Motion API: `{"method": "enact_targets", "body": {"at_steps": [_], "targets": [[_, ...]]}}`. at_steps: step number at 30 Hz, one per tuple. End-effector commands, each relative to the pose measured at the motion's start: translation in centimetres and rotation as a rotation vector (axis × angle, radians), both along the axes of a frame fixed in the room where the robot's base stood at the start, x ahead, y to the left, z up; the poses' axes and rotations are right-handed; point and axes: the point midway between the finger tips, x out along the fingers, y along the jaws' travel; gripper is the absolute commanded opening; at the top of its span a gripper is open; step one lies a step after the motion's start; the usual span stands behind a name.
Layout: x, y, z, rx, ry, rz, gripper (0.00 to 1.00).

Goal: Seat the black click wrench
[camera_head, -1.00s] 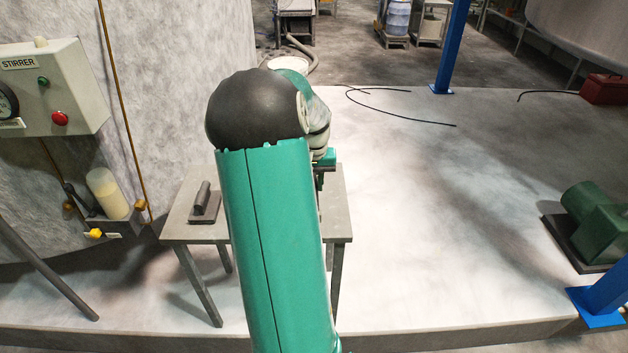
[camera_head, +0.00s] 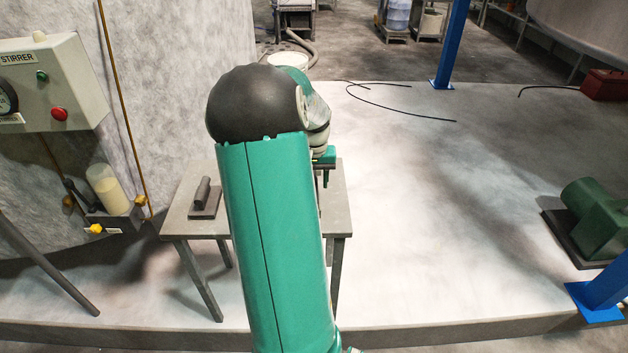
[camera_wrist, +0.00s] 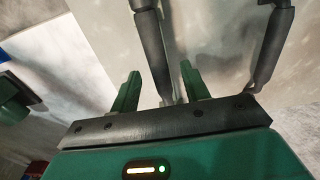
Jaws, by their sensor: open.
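I cannot clearly make out a black click wrench in either view. A dark cylinder on a flat dark base (camera_head: 205,197) lies on the left part of the small grey table (camera_head: 180,221); I cannot tell whether it belongs to the wrench. My gripper (camera_wrist: 158,84) is open, its two green fingers apart with nothing seen held between them. In the head view it hangs near the table's right side, mostly hidden behind my arm. My arm also covers the middle of the table.
A stirrer box (camera_head: 50,85) and a bracket with a pale cylinder (camera_head: 106,190) are on the left. A green motor (camera_head: 598,215) and blue posts (camera_head: 452,45) stand right. A thin black cable (camera_head: 395,108) lies on the floor. The floor right of the table is mostly clear.

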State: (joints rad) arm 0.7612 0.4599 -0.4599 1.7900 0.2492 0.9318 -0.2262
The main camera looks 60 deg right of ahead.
Motion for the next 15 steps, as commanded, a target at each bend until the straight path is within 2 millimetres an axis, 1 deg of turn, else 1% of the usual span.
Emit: {"method": "enact_targets", "body": {"at_steps": [5, 15], "targets": [[0.1, 0.0, 2.5, -0.004, -0.003, 0.000, 0.46], [0.0, 0.1, 10.0, -0.005, -0.004, 0.001, 0.46]]}}
